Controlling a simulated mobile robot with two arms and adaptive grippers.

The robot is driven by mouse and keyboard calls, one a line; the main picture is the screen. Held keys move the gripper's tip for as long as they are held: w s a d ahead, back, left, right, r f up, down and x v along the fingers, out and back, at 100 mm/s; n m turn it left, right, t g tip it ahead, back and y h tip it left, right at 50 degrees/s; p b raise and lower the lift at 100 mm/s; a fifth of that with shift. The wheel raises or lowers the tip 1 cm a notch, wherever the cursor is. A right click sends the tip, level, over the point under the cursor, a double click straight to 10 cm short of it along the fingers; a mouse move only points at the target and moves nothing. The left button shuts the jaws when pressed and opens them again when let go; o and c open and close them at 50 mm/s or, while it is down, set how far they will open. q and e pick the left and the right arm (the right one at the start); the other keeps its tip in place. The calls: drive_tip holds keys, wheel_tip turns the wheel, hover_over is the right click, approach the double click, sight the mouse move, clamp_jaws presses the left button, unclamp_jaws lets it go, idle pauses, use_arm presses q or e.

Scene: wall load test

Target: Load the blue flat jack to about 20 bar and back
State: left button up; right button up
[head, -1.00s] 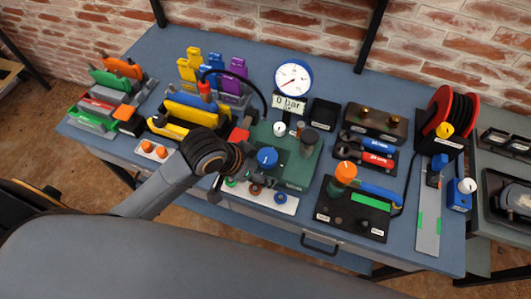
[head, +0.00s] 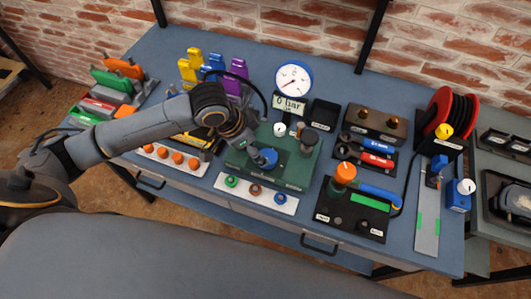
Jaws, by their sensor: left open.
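A blue upright piece (head: 213,62) stands between yellow and purple ones in the rack at the back left; I cannot tell if it is the blue flat jack. A green pump base (head: 296,172) carries a blue knob (head: 269,157). Behind it, a round white gauge (head: 293,76) with a red needle stands above a small bar readout (head: 290,104), whose digit is too small to be sure of. My left gripper (head: 258,157) is open, its fingers down at the blue knob; I cannot tell whether they touch it. My right gripper is out of view.
Another strip holds several orange knobs (head: 177,157). A black box with an orange knob (head: 345,171) and a red cable reel (head: 447,112) stand right. A dark hose (head: 256,87) arches behind my arm.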

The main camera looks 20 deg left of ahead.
sight(266, 156)
use_arm(q)
drive_tip(key=x, duration=0.7)
drive_tip(key=shift+d, duration=0.1)
drive_tip(key=shift+p, duration=0.3)
drive_tip(key=c, duration=1.2)
